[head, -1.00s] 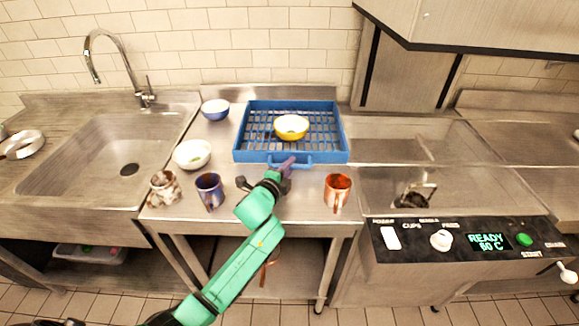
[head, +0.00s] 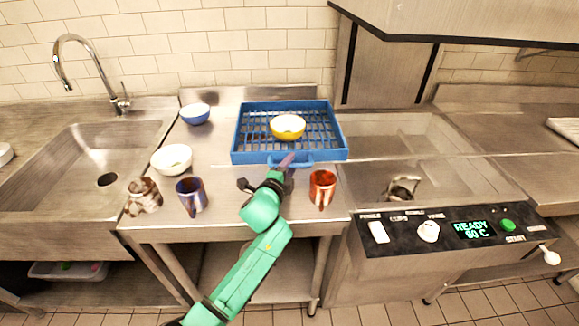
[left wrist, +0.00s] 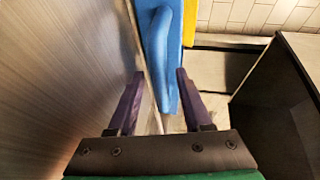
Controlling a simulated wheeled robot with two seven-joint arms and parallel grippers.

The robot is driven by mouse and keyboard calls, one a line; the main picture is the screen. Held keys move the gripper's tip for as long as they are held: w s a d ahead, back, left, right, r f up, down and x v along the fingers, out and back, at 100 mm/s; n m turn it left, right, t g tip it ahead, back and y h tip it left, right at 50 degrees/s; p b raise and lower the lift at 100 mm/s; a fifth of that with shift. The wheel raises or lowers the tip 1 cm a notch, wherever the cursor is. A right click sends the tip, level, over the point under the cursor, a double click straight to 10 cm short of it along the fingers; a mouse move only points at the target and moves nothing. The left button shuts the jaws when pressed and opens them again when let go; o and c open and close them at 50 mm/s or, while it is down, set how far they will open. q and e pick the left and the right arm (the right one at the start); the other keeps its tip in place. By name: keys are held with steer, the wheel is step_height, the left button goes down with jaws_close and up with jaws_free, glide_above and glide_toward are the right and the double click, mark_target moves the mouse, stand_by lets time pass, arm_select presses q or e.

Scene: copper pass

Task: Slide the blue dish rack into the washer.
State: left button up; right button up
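The blue dish rack (head: 239,155) sits on the steel counter in the head view, with a yellow bowl (head: 288,126) in it. My left gripper (head: 286,165) is at the front handle of the rack. The washer (head: 375,215) stands to the right of the rack, with a front panel reading READY 60 C. My right gripper is not in view.
A copper mug (head: 323,188) stands close in front of the rack, right of my gripper. A dark blue mug (head: 191,196), a brown-and-white mug (head: 143,196), a white bowl (head: 172,159) and a blue bowl (head: 195,114) stand left. A sink (head: 80,160) is farther left.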

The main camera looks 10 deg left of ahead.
arm_select(q)
steer(key=v, duration=1.4)
steer(key=shift+s, duration=0.3)
